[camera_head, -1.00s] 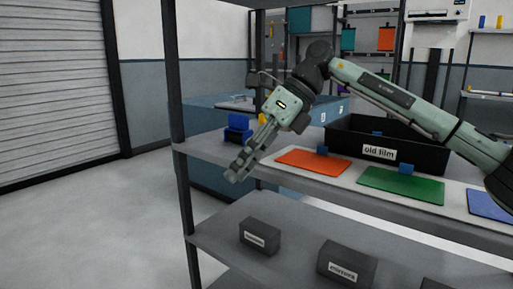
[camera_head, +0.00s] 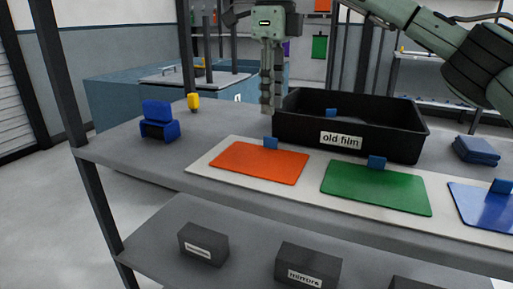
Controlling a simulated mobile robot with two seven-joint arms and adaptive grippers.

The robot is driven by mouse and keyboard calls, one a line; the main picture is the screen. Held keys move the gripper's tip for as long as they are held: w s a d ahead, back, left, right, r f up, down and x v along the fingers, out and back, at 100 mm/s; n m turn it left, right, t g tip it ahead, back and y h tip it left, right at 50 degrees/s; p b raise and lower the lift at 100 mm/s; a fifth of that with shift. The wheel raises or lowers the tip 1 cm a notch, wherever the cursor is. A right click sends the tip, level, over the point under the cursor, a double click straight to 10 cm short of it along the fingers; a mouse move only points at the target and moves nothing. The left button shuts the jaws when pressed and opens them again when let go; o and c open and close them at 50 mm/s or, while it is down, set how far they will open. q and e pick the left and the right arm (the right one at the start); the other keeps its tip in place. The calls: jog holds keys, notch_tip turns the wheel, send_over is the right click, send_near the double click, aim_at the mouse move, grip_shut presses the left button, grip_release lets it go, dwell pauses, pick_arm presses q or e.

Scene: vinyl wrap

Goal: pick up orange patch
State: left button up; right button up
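The orange patch (camera_head: 258,163) lies flat at the left end of a white board (camera_head: 205,167) on the shelf. A small blue tab (camera_head: 271,143) stands at its back edge. My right gripper (camera_head: 268,108) points down above and behind the patch, close to the left end of the black bin. Its fingers look close together, and whether they are shut cannot be told. Nothing shows in it. My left gripper is not in view.
The black bin labelled "old film" (camera_head: 408,145) stands behind the board. Green (camera_head: 375,189) and blue (camera_head: 484,207) patches lie to the right. A blue object (camera_head: 159,122) and a yellow one (camera_head: 194,101) stand left. Dark boxes (camera_head: 203,244) sit on the lower shelf.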

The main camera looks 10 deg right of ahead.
aim_at(268, 137)
jog(key=shift+s+f, duration=0.25)
jog(key=shift+f, duration=0.9)
jog(key=f, duration=0.5)
jog(key=shift+a, duration=0.4)
jog(key=shift+c, duration=0.4)
grip_shut()
